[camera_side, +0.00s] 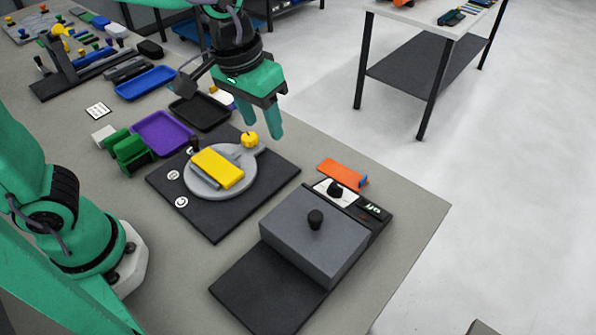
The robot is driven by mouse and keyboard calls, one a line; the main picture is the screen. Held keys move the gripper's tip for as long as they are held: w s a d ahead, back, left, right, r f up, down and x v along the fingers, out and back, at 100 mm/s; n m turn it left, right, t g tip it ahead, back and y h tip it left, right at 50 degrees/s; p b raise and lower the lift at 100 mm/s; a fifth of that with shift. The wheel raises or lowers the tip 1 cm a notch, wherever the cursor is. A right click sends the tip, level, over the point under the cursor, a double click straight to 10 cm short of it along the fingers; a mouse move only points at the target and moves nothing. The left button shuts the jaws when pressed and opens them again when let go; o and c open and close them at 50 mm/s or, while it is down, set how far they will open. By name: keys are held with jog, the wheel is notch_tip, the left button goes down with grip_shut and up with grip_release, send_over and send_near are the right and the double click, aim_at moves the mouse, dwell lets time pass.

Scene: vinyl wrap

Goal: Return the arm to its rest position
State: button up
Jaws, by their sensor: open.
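My gripper (260,120) is a green two-finger hand, open and empty, pointing down above the far side of the work area. Below it and a little to the left is a round grey plate (196,184) on a dark square base. A yellow block (217,168) lies on the plate, and a small yellow knob (250,139) stands at the plate's far edge. The fingertips look apart from these things; their exact height above the table cannot be told.
A dark grey box with a black knob (315,240) stands at the front right, near an orange block (340,172). Purple (162,131), black (200,111) and blue (146,82) trays lie to the left. Tool racks fill the far left. The table's right edge is near.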

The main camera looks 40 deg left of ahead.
jog(key=s+a+t, duration=0.2)
jog(key=s+a, duration=0.2)
jog(key=a, duration=0.3)
jog(key=s+a+r+t, duration=0.1)
jog(key=s+a, duration=0.3)
jog(key=a, duration=0.4)
jog(key=shift+s+a+r+t+y, duration=0.15)
jog(key=shift+s+r+t+y, duration=0.15)
jog(key=shift+s+t+y, duration=0.1)
